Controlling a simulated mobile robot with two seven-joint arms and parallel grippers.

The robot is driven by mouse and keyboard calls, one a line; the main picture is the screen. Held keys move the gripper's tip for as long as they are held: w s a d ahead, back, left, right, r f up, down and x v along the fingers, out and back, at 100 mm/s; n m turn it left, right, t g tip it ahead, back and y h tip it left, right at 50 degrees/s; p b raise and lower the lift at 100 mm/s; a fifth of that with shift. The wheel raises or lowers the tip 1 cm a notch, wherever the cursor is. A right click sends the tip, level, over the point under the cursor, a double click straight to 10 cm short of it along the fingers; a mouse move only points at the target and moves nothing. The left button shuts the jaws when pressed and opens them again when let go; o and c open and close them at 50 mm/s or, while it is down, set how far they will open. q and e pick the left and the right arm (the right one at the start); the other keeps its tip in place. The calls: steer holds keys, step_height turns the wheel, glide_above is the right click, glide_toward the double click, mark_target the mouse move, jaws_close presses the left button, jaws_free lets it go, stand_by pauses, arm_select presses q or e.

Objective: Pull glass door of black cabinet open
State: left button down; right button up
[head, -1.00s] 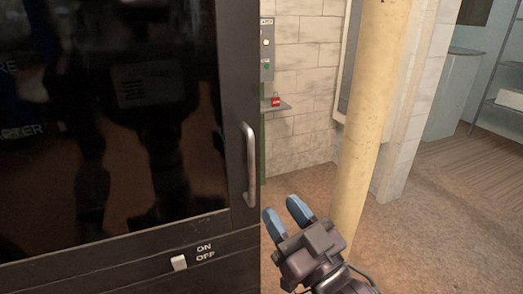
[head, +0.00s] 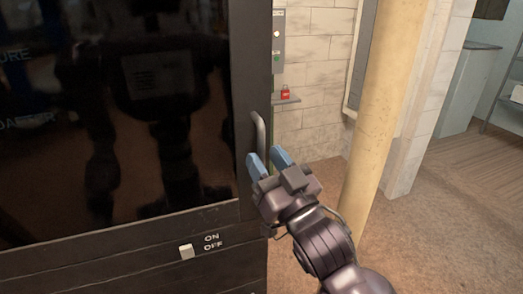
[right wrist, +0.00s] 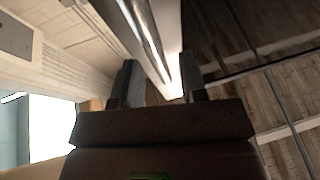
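The black cabinet (head: 130,250) fills the left of the head view. Its dark glass door (head: 120,110) appears closed and mirrors my body. A curved metal handle (head: 261,132) stands upright on the door's right edge; its lower part is hidden behind my right gripper. My right gripper (head: 269,157) is open, with two blue fingers pointing up at the handle. In the right wrist view the handle (right wrist: 146,35) runs down towards the gap between the open fingers (right wrist: 160,85). I cannot tell whether they touch it. My left gripper is not in view.
A white ON/OFF switch (head: 187,251) is on the cabinet below the door. A yellowish pole (head: 385,120) stands right of my right arm. A small shelf (head: 287,99) with a red item (head: 285,92) is on the wall behind. Open floor (head: 450,230) lies to the right.

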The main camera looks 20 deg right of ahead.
steer(key=shift+x, duration=1)
steer(key=shift+c, duration=0.3)
jaws_close()
